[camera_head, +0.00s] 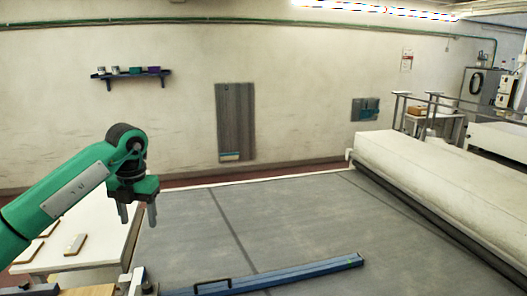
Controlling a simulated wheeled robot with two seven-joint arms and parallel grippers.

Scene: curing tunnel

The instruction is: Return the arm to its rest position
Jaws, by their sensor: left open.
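My left arm, green with black joints, reaches in from the left edge of the head view. My left gripper (138,215) points down with its two grey fingers apart. It is open and nothing shows between the fingers. It hangs above the right edge of a white table (100,245), near the left side of a large grey surface (290,225). My right gripper is not in the head view.
A blue bar (300,273) with a dark handle lies along the front of the grey surface. Flat pieces (75,244) lie on the white table. A long cream housing (440,190) stands on the right. A wall shelf (132,74) holds small cans.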

